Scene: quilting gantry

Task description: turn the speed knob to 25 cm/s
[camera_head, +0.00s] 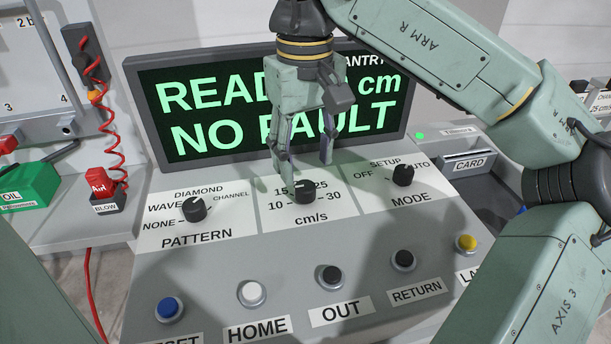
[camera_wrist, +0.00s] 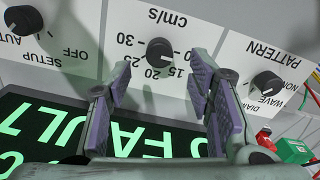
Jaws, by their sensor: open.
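The speed knob (camera_head: 303,192) is a black round knob on the white cm/s panel, with marks from 10 to 30 around it. It also shows in the wrist view (camera_wrist: 160,52). Its pale pointer seems to face roughly the top of the scale; I cannot read the exact setting. In the head view my gripper hides part of the scale between 15 and 25. My gripper (camera_head: 305,166) is open and empty, just above and behind the knob. In the wrist view its fingers (camera_wrist: 159,84) stand apart, one on each side of the knob's line, not visibly touching it.
The pattern knob (camera_head: 194,208) is at the left and the mode knob (camera_head: 403,175) at the right. A display (camera_head: 185,130) reading NO FAULT stands behind, partly hidden by my arm. Several push buttons, including HOME (camera_head: 251,292) and OUT (camera_head: 329,276), line the lower front.

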